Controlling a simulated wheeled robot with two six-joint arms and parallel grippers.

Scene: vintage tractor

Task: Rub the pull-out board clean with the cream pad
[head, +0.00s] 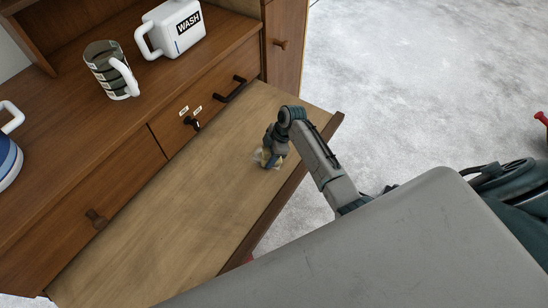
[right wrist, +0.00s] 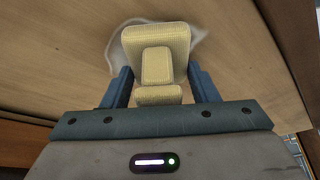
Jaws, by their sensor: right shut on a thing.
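The pull-out board (head: 185,215) is a long light-brown wooden panel extending from the cabinet front. Darker smudges show on parts of it. My right gripper (head: 270,157) is over the far right part of the board. In the right wrist view my right gripper (right wrist: 162,88) is shut on the cream pad (right wrist: 155,45), a ribbed pale-yellow block with a raised middle. The pad (head: 264,157) shows only partly in the head view. A pale whitish patch (right wrist: 203,30) lies on the board around the pad. Whether the pad touches the board is hard to tell. My left gripper is not in view.
A raised edge strip (head: 292,190) runs along the board's outer side.

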